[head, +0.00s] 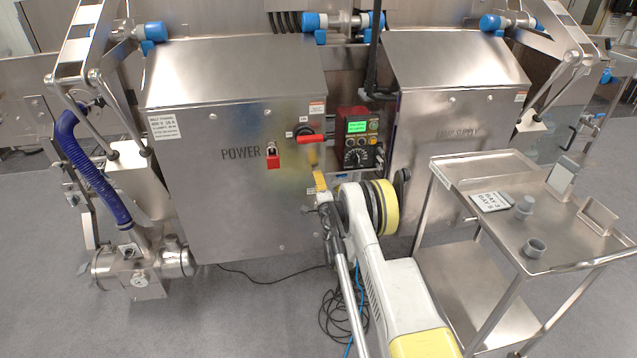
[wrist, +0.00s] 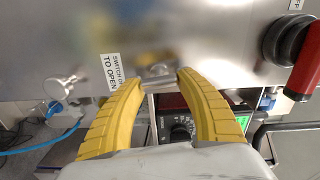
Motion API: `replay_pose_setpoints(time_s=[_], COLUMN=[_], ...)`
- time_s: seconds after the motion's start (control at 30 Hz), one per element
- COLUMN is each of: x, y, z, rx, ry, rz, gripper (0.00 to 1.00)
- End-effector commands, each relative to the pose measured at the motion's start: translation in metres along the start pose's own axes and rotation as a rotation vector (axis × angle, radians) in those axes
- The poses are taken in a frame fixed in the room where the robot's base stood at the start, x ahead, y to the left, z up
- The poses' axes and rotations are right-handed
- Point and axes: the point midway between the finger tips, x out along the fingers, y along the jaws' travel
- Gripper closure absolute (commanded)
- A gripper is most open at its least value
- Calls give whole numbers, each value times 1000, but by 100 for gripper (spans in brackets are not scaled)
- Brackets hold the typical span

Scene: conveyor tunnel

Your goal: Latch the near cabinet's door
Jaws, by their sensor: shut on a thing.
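The near cabinet (head: 215,205), marked POWER, has a steel door that looks closed or nearly so; I cannot tell whether it sits flush. My gripper (head: 320,182) is at the door's right edge, below the red-handled rotary switch (head: 310,138). In the wrist view my gripper's yellow fingers (wrist: 160,78) are shut on a small metal latch piece (wrist: 158,71), partly hidden between the fingertips. A label reading "SWITCH OFF TO OPEN" (wrist: 110,72) is beside it. A metal knob (wrist: 62,86) shows further left. The red switch handle (wrist: 306,65) is at the right.
A red padlock (head: 272,158) hangs on the door. A control box with a green screen (head: 357,128) is right of the cabinet. A second cabinet (head: 445,120) and a steel cart (head: 480,232) stand to the right. Cables (head: 340,315) lie on the floor.

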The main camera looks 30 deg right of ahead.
Motion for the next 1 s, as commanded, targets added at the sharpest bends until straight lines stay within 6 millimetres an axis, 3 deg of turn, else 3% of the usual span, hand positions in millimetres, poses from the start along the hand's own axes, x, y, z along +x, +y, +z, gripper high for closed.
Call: replay_pose_setpoints(time_s=[0.33,0.83,0.87,0.9,0.93,1.0], x=[1,1,1,1,0,0], y=[0,0,0,0,0,0], z=[0,0,0,0,0,0], rx=[123,140,140,140,140,140], ry=[-1,-1,-1,-1,-1,-1], rz=[0,0,0,0,0,0], gripper=[86,86,53,41,33,33])
